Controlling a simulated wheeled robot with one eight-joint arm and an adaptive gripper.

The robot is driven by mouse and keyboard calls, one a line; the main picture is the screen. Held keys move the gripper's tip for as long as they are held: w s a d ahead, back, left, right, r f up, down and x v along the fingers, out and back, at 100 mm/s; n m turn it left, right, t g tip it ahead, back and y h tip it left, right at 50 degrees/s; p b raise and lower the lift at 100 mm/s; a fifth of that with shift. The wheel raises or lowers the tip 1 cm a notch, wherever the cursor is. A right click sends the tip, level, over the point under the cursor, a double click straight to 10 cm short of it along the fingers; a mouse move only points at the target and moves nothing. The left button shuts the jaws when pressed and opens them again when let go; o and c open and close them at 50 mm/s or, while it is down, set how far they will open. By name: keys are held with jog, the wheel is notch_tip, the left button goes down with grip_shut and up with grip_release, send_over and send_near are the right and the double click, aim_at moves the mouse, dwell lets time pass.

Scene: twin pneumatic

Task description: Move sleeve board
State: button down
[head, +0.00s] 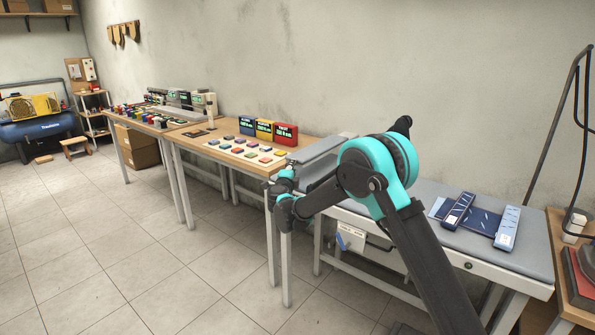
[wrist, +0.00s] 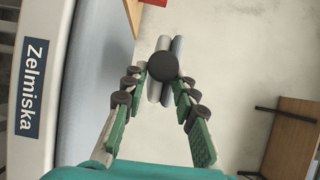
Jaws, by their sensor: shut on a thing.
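The grey sleeve board (head: 316,151) is at the left end of the padded ironing table, partly hidden behind my arm. In the wrist view the sleeve board (wrist: 166,94) shows end-on as narrow grey bars behind a dark round piece. My gripper (head: 281,192) is at the table's left end, beside the board. In the wrist view the green-padded fingers of my gripper (wrist: 163,82) close in on both sides of the dark round piece and the bars. The exact contact is hidden. The grey ironing table (head: 480,244) extends to the right.
Folded blue pieces (head: 457,211) and a pale blue strip (head: 507,228) lie on the table's right part. A wooden table (head: 226,154) with small coloured blocks stands close on the left. A stand (head: 569,235) is at the right. The tiled floor (head: 120,240) in front is clear.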

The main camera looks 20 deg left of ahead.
jog(key=shift+w+d+r, duration=0.1)
jog(key=shift+w+r, duration=0.05)
jog(key=shift+w, duration=0.25)
jog(key=c, duration=1.2)
grip_release()
jog(key=shift+w, duration=0.1)
jog(key=shift+s, duration=0.3)
jog(key=v, duration=1.1)
jog(key=shift+s+f, duration=0.25)
jog(key=shift+s, duration=0.15)
